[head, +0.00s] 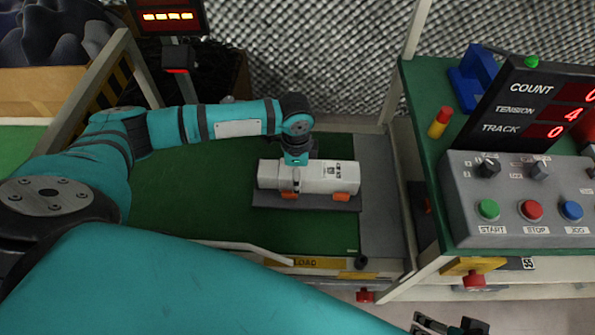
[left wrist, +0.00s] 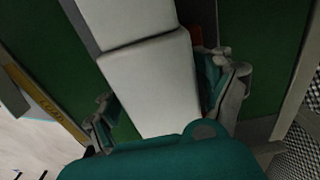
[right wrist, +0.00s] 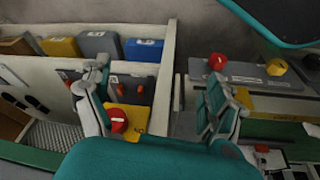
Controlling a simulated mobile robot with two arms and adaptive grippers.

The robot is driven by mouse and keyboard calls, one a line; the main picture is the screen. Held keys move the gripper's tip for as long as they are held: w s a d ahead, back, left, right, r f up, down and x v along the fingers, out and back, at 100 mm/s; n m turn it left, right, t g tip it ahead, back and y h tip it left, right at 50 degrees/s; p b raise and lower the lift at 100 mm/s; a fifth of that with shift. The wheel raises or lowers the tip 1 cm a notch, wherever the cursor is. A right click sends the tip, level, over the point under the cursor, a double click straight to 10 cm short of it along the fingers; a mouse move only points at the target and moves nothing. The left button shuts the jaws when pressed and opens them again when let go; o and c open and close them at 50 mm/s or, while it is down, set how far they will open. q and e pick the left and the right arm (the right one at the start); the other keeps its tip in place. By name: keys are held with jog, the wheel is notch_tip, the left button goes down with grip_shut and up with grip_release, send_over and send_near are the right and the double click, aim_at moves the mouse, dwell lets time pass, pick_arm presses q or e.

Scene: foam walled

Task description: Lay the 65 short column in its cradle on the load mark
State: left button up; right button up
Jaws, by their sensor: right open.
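The white short column (head: 335,176) lies on its side on a dark grey cradle base (head: 300,205) with orange blocks, on the green bed. A yellow LOAD label (head: 305,262) is on the bed's front edge. My left gripper (head: 294,182) is over the column's left part, with one finger in front of its near side. In the left wrist view, its fingers (left wrist: 166,100) stand on either side of the column (left wrist: 150,80); whether both touch it is unclear. My right gripper (right wrist: 155,88) is open and empty; its tip shows at the head view's bottom edge (head: 450,326).
A control console (head: 520,200) with buttons and a COUNT display (head: 530,105) stands on the right bench. A red-and-yellow cylinder (head: 440,122) and a blue bracket (head: 473,76) are beside it. The bed is clear left of the cradle.

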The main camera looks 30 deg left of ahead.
pick_arm(q)
jog(key=shift+o, duration=1.3)
jog(key=shift+s+d+f, duration=0.1)
jog(key=shift+s+f, duration=0.15)
jog(key=shift+f, duration=0.25)
pick_arm(e)
jog(key=shift+w+f, duration=0.1)
jog(key=shift+w, duration=0.05)
pick_arm(q)
jog(key=shift+r, duration=0.1)
jog(key=shift+r, duration=0.15)
jog(key=shift+w+r, duration=0.1)
jog(key=shift+r, duration=0.2)
notch_tip(320, 180, up, 4)
jog(key=shift+f+p, duration=0.25)
jog(key=shift+p, duration=0.3)
notch_tip(320, 180, up, 5)
jog(key=shift+w+f+p, duration=0.1)
jog(key=shift+f+p, duration=0.05)
jog(key=shift+p, duration=0.65)
jog(key=r, duration=0.3)
jog(key=r+p, duration=0.1)
jog(key=shift+a+r, duration=0.25)
pick_arm(e)
jog(key=f, duration=0.1)
jog(key=w+f, duration=0.1)
jog(key=f, duration=0.1)
jog(key=shift+w+a+f+g, duration=0.1)
jog(key=shift+a+f+g, duration=0.05)
jog(key=shift+f+g, duration=0.15)
